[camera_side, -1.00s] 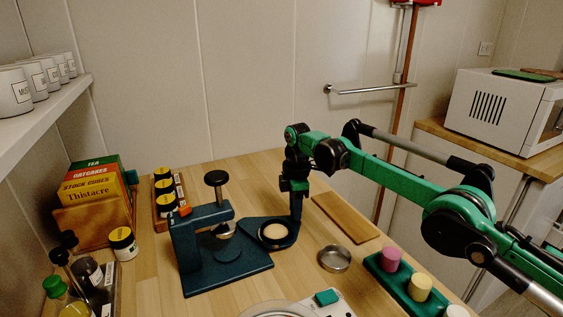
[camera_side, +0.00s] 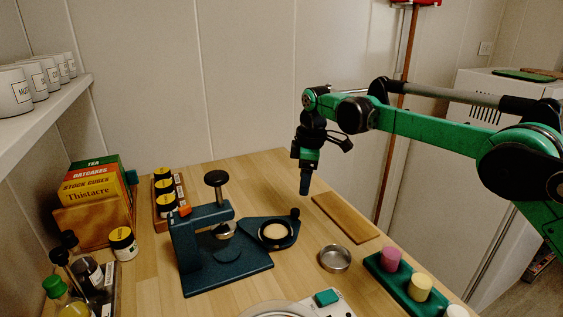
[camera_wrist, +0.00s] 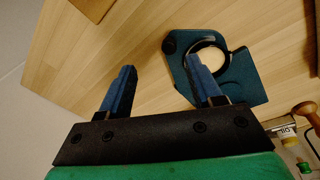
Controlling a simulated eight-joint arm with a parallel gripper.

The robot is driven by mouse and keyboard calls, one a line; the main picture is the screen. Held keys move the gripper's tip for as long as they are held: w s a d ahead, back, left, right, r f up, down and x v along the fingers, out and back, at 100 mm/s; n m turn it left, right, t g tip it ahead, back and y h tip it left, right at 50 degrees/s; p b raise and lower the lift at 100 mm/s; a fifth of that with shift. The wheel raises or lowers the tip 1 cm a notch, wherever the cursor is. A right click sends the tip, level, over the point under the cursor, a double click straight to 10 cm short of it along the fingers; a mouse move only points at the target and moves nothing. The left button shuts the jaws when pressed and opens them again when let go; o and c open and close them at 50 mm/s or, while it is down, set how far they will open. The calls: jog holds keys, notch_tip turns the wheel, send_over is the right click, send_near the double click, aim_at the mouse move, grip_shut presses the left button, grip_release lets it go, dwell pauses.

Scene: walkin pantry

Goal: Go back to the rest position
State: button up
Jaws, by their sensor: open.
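My gripper (camera_side: 305,185) hangs in the air above the wooden worktop (camera_side: 215,168), fingers pointing down. In the wrist view my gripper (camera_wrist: 160,82) shows two blue fingers spread apart with nothing between them. A dark teal press (camera_side: 215,260) stands on the worktop to the left of my gripper. Its swung-out plate (camera_side: 290,226) with a pale disc (camera_side: 274,232) in a black ring lies below and left of the fingers, apart from them. The plate also shows in the wrist view (camera_wrist: 240,80), partly behind the right finger.
A wooden board (camera_side: 345,218), a round metal dish (camera_side: 334,258) and a green holder (camera_side: 385,272) with coloured cylinders lie to the right. Jars (camera_side: 165,190) and a box rack (camera_side: 92,225) stand at the left.

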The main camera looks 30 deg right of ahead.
jog(key=s+d+r+m+t, duration=0.2)
jog(key=s+r+m, duration=0.1)
jog(key=s+r, duration=0.25)
jog(key=s+d+f+m+t, duration=0.1)
jog(key=s+m, duration=0.3)
jog(key=s, duration=0.4)
jog(key=s+d+f+m+t, duration=0.1)
jog(key=s+m, duration=0.3)
jog(key=s, duration=0.5)
jog(key=shift+s+d+f+m+t, duration=0.15)
jog(key=shift+d+f+m+t, duration=0.2)
jog(key=shift+d+t, duration=0.5)
